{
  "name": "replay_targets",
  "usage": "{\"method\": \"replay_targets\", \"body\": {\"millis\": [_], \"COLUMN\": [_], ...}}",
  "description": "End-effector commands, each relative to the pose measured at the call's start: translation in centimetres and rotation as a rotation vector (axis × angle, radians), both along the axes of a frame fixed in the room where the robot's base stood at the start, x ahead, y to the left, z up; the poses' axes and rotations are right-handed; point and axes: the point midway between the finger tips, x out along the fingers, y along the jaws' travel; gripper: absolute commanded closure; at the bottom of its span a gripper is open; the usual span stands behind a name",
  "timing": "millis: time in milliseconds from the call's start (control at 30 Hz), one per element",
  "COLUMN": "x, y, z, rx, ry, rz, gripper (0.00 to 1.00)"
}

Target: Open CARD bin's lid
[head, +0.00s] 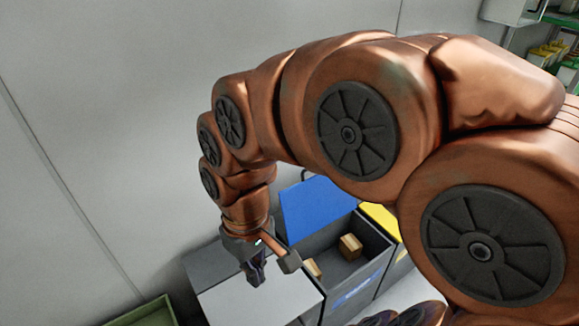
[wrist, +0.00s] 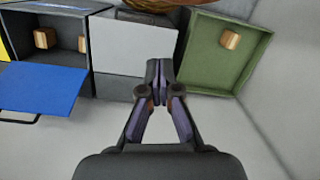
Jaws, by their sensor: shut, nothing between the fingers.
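A bin with a pale grey lid (head: 222,301) sits under my gripper (head: 256,276), and its lid is shut. Beside it stands a dark grey bin (head: 322,238) whose blue lid (head: 318,205) is swung open. Small brown boxes (head: 350,246) lie inside. The writing on its front is too blurred to read, so I cannot tell which bin is CARD. In the wrist view the closed fingertips (wrist: 159,82) are near the edge of the grey lid (wrist: 133,46), and contact is unclear.
A yellow lid (head: 381,217) shows beyond the blue-lidded bin, partly hidden by my arm. An open green crate (wrist: 198,52) holding a brown block stands beside the grey-lidded bin. A plain wall (head: 110,120) runs behind the bins. Shelves (head: 560,17) stand at top right.

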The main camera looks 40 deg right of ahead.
Motion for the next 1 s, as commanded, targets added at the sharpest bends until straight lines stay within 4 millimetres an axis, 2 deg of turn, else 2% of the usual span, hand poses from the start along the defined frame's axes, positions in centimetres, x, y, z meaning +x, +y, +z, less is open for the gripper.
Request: {"method": "replay_targets", "body": {"millis": [33,267,467,633,767,1000], "x": [1.9,9.6,16.1,21.2,24.7,29.7], "y": [-0.1,-1.1,-3.5,-7.0,-10.5,-18.7], "z": [0.3,1.6,2.3,2.2,1.7,-0.2], "rx": [0.018,0.09,0.138,0.165,0.172,0.157], "ry": [-0.019,-0.101,-0.184,-0.253,-0.305,-0.39], "rz": [0.023,0.127,0.184,0.21,0.216,0.202], "gripper": [1.0,1.0,1.0,1.0,1.0,1.0]}}
